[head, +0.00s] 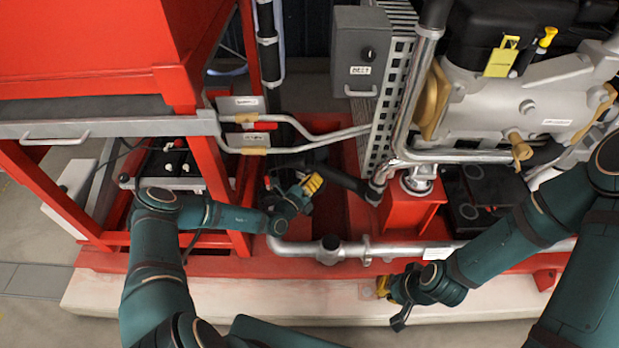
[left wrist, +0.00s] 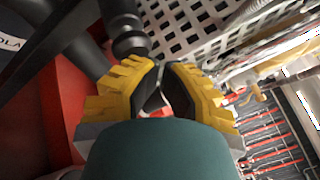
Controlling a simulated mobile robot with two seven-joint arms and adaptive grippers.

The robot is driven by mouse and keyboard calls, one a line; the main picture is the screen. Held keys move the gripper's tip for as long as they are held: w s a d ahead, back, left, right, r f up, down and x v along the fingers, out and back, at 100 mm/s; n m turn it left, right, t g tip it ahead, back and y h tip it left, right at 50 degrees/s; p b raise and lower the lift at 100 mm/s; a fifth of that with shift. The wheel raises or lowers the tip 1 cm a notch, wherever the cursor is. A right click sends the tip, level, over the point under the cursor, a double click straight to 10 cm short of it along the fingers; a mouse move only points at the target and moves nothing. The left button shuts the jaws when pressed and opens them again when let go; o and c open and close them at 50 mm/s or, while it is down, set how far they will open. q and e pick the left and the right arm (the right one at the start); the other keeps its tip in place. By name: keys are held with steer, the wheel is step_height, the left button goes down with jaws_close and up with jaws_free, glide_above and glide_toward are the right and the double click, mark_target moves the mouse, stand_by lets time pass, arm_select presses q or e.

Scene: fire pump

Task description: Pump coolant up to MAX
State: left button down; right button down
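I cannot tell for certain which part is the coolant reservoir or its pump, and I read no MAX mark. A red box with a silver cap (head: 415,203) stands right of centre. Pale pipes with brass fittings and a red lever (head: 262,126) run from the left frame. My left gripper (head: 312,184) is left of the red box, near a black hose; its yellow fingers also show in the left wrist view (left wrist: 161,68), tips nearly together, with nothing clearly held. My right gripper (head: 383,287) is low, in front of the silver pipe; its fingers are too small to judge.
A silver pipe (head: 300,249) crosses low in front. The red frame (head: 216,175) rises at left, with a battery-like unit (head: 170,165) inside. A grey control box (head: 360,50) and a perforated guard (head: 390,105) stand behind. The engine (head: 520,105) fills the upper right.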

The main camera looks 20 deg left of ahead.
arm_select(q)
steer(key=shift+w+a+r, duration=0.1)
steer(key=shift+w, duration=0.1)
stand_by(0.3)
steer(key=shift+s, duration=0.1)
steer(key=shift+s+d+p, duration=0.2)
steer(key=shift+s+p, duration=0.3)
steer(key=shift+s, duration=0.15)
steer(key=shift+s+d+p, duration=0.2)
steer(key=shift+s+p, duration=0.25)
steer(key=shift+s, duration=0.2)
steer(key=shift+s, duration=0.1)
steer(key=s+p, duration=0.1)
steer(key=s+d+p, duration=0.1)
steer(key=s, duration=0.1)
steer(key=s+p, duration=0.1)
steer(key=shift+s+d, duration=0.25)
steer(key=shift+s, duration=0.1)
